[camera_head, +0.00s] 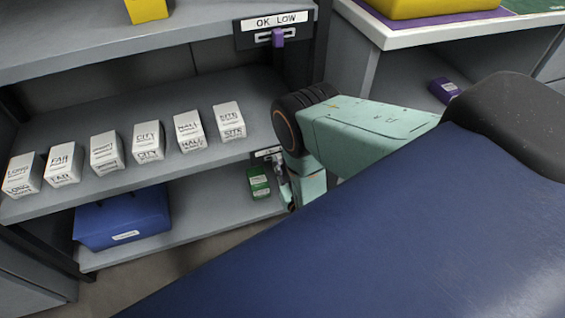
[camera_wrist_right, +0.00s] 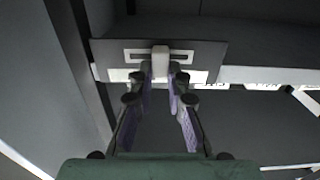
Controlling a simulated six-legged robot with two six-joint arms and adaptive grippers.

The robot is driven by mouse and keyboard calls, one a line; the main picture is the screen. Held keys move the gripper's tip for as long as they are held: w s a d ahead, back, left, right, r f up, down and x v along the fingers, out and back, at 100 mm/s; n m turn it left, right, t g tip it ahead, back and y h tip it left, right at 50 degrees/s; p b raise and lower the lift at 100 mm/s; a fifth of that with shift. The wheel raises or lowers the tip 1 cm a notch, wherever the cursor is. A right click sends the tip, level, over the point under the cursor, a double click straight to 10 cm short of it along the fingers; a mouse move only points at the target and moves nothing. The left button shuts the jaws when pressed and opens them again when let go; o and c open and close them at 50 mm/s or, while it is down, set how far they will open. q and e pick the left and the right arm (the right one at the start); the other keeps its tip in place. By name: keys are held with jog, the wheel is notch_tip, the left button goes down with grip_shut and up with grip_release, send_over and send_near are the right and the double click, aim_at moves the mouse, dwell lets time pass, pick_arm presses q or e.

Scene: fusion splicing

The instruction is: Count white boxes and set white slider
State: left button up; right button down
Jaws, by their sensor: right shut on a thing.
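Several white boxes (camera_head: 148,141) with black lettering stand in a row along the middle shelf at the left. In the head view a label panel (camera_head: 266,153) sits at the shelf's right end, partly hidden by my right arm. The wrist view shows this slider panel (camera_wrist_right: 110,58) with a horizontal slot, and the white slider (camera_wrist_right: 160,58) near the middle of the slot. My right gripper (camera_wrist_right: 160,72) has its two fingertips on either side of the slider, shut on it. In the head view the right gripper (camera_head: 287,190) is mostly hidden by its own arm. My left gripper is out of view.
An "OK LOW" panel with a purple slider (camera_head: 278,37) is above. A blue bin (camera_head: 124,219) and a green box (camera_head: 259,182) are on the bottom shelf. A yellow box (camera_head: 147,10) stands on top. A purple box (camera_head: 444,90) lies at right.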

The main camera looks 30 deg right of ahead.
jog(key=shift+w+a, duration=0.25)
jog(key=shift+a, duration=1)
jog(key=c, duration=1.3)
grip_release()
jog(key=shift+s, duration=0.1)
jog(key=v, duration=0.7)
jog(key=shift+s, duration=0.15)
jog(key=shift+f, duration=0.1)
